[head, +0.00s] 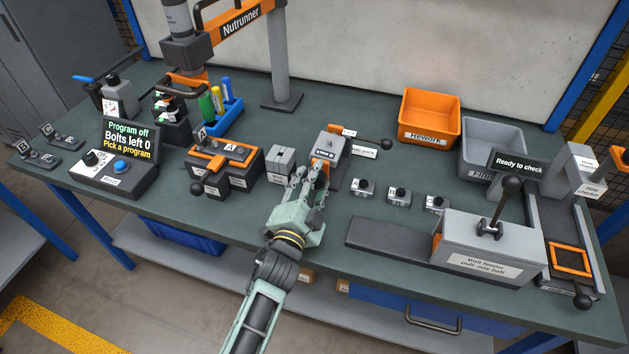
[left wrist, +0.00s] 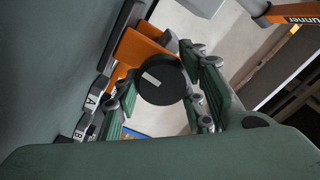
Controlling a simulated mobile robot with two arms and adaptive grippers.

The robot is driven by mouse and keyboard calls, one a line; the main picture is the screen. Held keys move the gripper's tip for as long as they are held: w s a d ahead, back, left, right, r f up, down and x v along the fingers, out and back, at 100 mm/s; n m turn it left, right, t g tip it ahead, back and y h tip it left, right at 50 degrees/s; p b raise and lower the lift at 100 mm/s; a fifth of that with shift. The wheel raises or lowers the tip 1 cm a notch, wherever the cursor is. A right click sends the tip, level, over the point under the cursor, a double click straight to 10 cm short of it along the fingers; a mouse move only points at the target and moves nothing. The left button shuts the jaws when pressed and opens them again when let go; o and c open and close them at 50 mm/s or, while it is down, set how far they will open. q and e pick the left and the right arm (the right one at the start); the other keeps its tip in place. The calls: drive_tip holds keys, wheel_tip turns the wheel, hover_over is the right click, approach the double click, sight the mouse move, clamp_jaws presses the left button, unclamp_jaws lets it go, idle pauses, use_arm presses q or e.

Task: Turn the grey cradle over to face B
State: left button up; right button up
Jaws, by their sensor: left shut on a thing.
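A grey fixture (head: 336,171) with an orange plate (head: 325,146) and a white label stands mid-bench; I take it for the grey cradle's stand. Which cradle face is up, I cannot tell. My left gripper (head: 308,177) reaches its near left side. In the left wrist view, my left gripper (left wrist: 165,97) is shut on a round black knob (left wrist: 161,80) with a white mark, in front of an orange part (left wrist: 136,50). Small tags A (left wrist: 92,100) and B (left wrist: 79,132) show beside it. In the head view the gripper hides the knob. My right gripper is out of view.
A grey block (head: 281,165) and a dark box with an orange frame (head: 243,172) stand left of the fixture. A black-knobbed lever (head: 386,144) sticks out right. Several small knobbed blocks (head: 397,196) stand to the right, before the bolt feeder (head: 490,247).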

use_arm(q)
drive_tip(key=shift+s+f, duration=0.15)
drive_tip(key=shift+f, duration=0.35)
drive_tip(key=o, duration=1.1)
drive_tip(key=shift+d, duration=0.1)
drive_tip(key=shift+c, duration=0.2)
drive_tip(key=shift+o, duration=0.2)
drive_tip(key=shift+r, duration=0.2)
drive_tip(key=shift+r, duration=0.1)
drive_tip(key=v, duration=1.2)
